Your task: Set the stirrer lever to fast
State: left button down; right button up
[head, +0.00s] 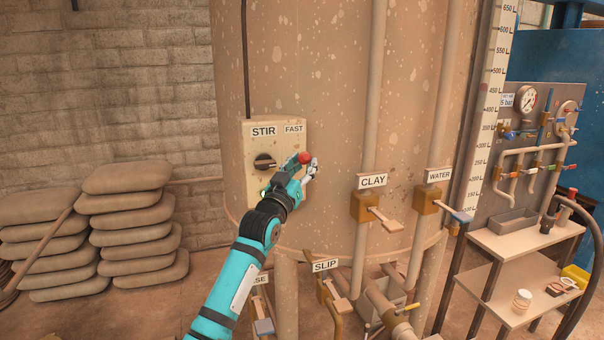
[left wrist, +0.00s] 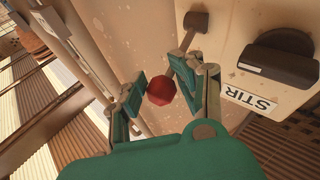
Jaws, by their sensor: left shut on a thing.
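The stirrer control is a cream box (head: 285,195) on the big tank, labelled STIR and FAST. The FAST label (head: 294,128) is at its upper right. The stirrer lever ends in a red ball (head: 305,158), just below the FAST label in the head view. In the left wrist view the red ball (left wrist: 160,91) sits on a thin shaft from a dark pivot (left wrist: 196,20). My left gripper (head: 307,168) is shut on the lever at this ball, with a finger on either side. In the head view the gripper hides most of the shaft. My right gripper is not in view.
A black rotary knob (head: 265,161) is on the box, close left of my gripper. CLAY (head: 386,219) and WATER (head: 458,214) valve handles stick out to the right. A SLIP valve (head: 335,299) is below. Stacked sacks (head: 125,205) stand at left.

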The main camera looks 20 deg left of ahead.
pick_arm(q)
jog(key=shift+s+d+r, duration=0.1)
jog(key=shift+r, duration=1.15)
jog(key=c, duration=1.4)
grip_release()
jog(key=o, duration=0.5)
jog(key=shift+w+d+f, duration=0.2)
jog(key=shift+w, duration=0.2)
jog(key=shift+c, duration=0.2)
jog(key=shift+d+f, duration=0.1)
jog(key=shift+s+f, duration=0.15)
jog(key=shift+s+f, duration=0.15)
jog(key=shift+s, duration=0.1)
jog(key=v, duration=1.1)
jog(key=shift+s+a, duration=0.2)
